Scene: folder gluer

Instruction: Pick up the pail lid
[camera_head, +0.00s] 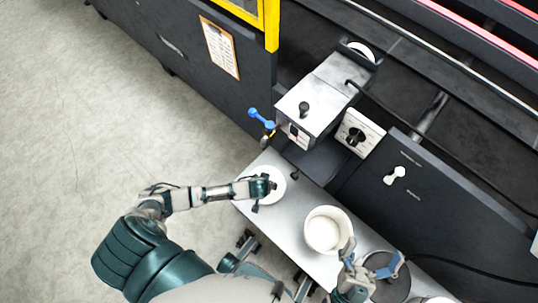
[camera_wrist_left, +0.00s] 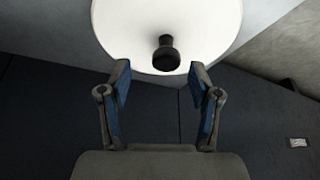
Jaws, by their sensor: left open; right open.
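The white round pail lid (camera_head: 276,196) lies at the left end of the steel table. In the left wrist view the lid (camera_wrist_left: 130,30) fills the top, with its black knob (camera_wrist_left: 166,58) standing near its lower edge. My left gripper (camera_head: 268,186) is over the lid and hides part of it. In the wrist view its open fingers (camera_wrist_left: 160,72) are on either side of the knob, with gaps; I cannot tell whether the knob is between them in depth. The open white pail (camera_head: 322,232) stands to the right. My right gripper (camera_head: 372,264) is open beside the pail.
The steel table (camera_head: 294,208) is narrow. A dark round disc (camera_head: 388,290) lies near my right gripper. A grey machine box (camera_head: 318,98) with a black knob and a blue-handled valve (camera_head: 262,120) stand behind the table. Open floor is at the left.

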